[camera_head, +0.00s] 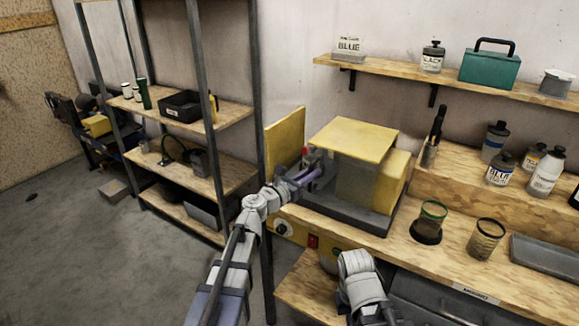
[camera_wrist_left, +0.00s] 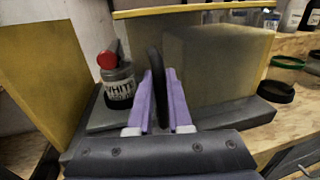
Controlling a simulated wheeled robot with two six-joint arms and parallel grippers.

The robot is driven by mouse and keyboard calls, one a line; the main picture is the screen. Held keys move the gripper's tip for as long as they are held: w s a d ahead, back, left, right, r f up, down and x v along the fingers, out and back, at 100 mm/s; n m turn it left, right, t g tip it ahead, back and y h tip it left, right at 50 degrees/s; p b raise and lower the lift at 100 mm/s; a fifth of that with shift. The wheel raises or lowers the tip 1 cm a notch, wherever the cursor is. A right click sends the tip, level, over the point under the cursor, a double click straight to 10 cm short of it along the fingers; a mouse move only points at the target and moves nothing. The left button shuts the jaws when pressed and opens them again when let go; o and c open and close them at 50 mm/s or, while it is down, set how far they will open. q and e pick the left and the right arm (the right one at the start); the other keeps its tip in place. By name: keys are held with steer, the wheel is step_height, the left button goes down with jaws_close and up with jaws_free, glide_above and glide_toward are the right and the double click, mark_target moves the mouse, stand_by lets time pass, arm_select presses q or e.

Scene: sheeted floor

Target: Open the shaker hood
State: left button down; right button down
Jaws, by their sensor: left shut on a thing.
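The shaker stands on the wooden bench, with a dark grey base (camera_head: 345,216), a yellow top plate (camera_head: 353,139) and a yellow upright panel (camera_head: 285,139) at its left. The boxy hood (camera_head: 395,182) sits under and right of the top plate; it also shows in the left wrist view (camera_wrist_left: 215,80). A bottle labelled WHITE (camera_wrist_left: 119,86) with a red part above it stands at the open left side. My left gripper (camera_head: 313,177) has its purple fingers shut on a black curved handle (camera_wrist_left: 157,75) in front of the hood. My right gripper is out of view; only arm parts show.
A green-rimmed cup (camera_head: 430,221) and a dark-rimmed cup (camera_head: 485,238) stand right of the shaker. Paint bottles (camera_head: 500,169) stand on the raised step behind. A metal rack (camera_head: 202,100) stands at the left. Floor at the left is mostly clear.

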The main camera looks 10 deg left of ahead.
arm_select(q)
steer(key=d, duration=0.2)
steer(key=s+d, duration=0.1)
steer(key=d, duration=0.1)
steer(key=s+d, duration=0.1)
steer(key=d, duration=0.2)
steer(key=shift+s, duration=0.25)
steer(key=c, duration=0.8)
jaws_free()
steer(key=shift+c, duration=0.2)
steer(key=v, duration=0.8)
steer(key=shift+w, duration=0.1)
